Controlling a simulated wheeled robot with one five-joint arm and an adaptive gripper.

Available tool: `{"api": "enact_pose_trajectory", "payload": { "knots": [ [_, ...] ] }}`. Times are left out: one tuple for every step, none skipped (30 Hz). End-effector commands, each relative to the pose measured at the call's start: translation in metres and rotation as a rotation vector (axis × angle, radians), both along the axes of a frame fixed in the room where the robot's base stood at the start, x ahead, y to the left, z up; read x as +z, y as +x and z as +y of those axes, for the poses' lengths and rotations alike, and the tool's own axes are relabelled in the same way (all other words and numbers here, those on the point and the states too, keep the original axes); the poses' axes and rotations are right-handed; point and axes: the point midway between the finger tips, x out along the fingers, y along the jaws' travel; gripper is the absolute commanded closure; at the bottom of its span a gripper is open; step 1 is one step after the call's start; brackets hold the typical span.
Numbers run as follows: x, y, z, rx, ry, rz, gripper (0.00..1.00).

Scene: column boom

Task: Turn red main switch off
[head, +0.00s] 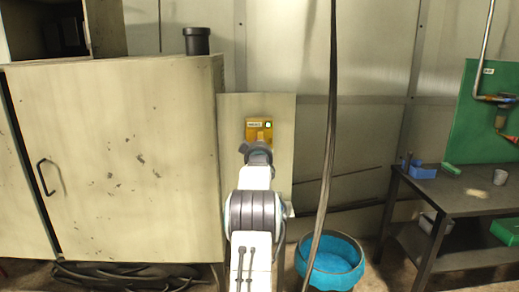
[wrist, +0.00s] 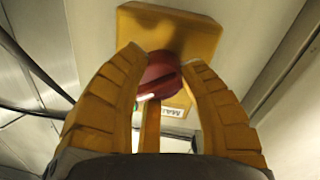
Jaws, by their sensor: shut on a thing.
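The red main switch (wrist: 159,75) is a round red knob with a pale mark, in the middle of the wrist view. It sits on a yellow switch box (wrist: 170,30). In the head view the yellow switch box (head: 259,127) is on a pale panel and shows a small green light; my arm hides the knob there. My gripper (wrist: 162,68) has orange fingers, one on each side of the knob, and is shut on it. In the head view my gripper (head: 260,139) is in front of the lower part of the box, mostly hidden by my wrist.
A large beige cabinet (head: 115,160) stands at the left. A dark cable (head: 328,130) hangs right of my arm, above a blue tub (head: 332,258). A dark workbench (head: 465,190) stands at the right with small items on it.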

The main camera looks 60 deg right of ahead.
Motion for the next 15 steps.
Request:
{"api": "enact_pose_trajectory", "payload": {
  "knots": [
    [-0.0075, 0.0004, -0.0003, 0.000, -0.011, 0.011, 0.94],
    [-0.0077, 0.0004, -0.0003, 0.000, -0.016, 0.019, 0.94],
    [-0.0076, 0.0004, -0.0002, 0.000, -0.023, 0.031, 0.94],
    [-0.0074, 0.0004, -0.0002, 0.000, -0.029, 0.039, 0.94],
    [-0.0078, 0.0004, 0.0000, 0.000, -0.034, 0.048, 0.94],
    [-0.0072, 0.0003, 0.0000, 0.000, -0.043, 0.060, 0.94],
    [-0.0074, 0.0002, 0.0002, 0.000, -0.049, 0.070, 0.94],
    [-0.0074, 0.0001, 0.0003, 0.000, -0.055, 0.081, 0.94],
    [-0.0072, 0.0001, 0.0004, -0.001, -0.067, 0.098, 0.94],
    [-0.0076, 0.0001, 0.0005, -0.001, -0.075, 0.112, 0.94],
    [-0.0072, 0.0000, 0.0005, -0.001, -0.085, 0.127, 0.94],
    [-0.0077, 0.0001, 0.0005, -0.002, -0.099, 0.151, 0.94],
    [-0.0073, 0.0001, 0.0005, -0.002, -0.112, 0.169, 0.94],
    [-0.0076, 0.0000, 0.0006, -0.002, -0.124, 0.191, 0.94],
    [-0.0071, 0.0000, 0.0006, -0.003, -0.146, 0.225, 0.94]
  ]
}}
